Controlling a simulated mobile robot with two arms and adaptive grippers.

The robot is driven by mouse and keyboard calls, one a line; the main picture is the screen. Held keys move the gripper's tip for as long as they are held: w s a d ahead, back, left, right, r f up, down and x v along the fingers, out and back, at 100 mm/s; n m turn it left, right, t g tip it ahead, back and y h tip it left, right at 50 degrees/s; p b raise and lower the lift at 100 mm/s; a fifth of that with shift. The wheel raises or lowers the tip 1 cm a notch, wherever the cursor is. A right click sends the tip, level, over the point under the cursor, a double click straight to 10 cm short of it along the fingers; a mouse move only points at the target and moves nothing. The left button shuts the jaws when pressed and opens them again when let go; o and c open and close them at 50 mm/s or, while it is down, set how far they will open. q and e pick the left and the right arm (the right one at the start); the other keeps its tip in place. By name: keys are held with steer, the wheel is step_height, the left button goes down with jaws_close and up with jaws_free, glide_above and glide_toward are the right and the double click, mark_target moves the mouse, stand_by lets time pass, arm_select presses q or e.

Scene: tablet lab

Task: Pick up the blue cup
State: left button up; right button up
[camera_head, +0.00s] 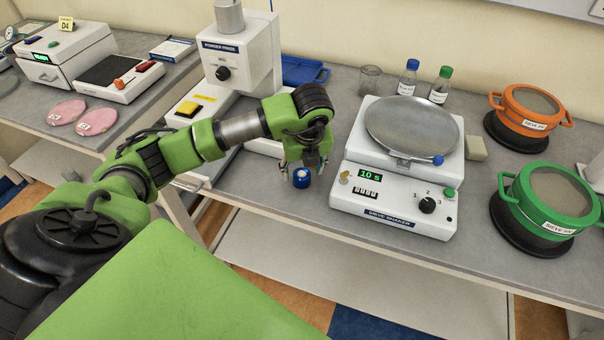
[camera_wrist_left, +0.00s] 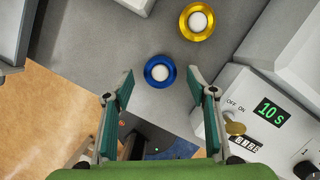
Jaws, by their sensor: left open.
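The blue cup (camera_head: 302,179) stands on the grey bench near its front edge, left of the sieve shaker. In the left wrist view the blue cup (camera_wrist_left: 148,69) appears from above as a blue ring around a white centre. My left gripper (camera_head: 302,171) is open and points down over the cup. In the wrist view its two fingers (camera_wrist_left: 161,82) are spread, with the cup between and just ahead of their tips. I cannot tell whether either finger touches it. My right gripper is in neither view.
A yellow cup (camera_wrist_left: 185,25) stands close behind the blue one. The sieve shaker (camera_head: 392,190) is close on the right, the powder press (camera_head: 240,60) behind on the left. Orange (camera_head: 520,122) and green sieves (camera_head: 535,212) stand farther right. The bench edge is near.

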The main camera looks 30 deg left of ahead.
arm_select(q)
steer(key=shift+x, duration=1.05)
steer(key=c, duration=1.2)
steer(key=shift+r, duration=0.1)
steer(key=shift+c, duration=0.2)
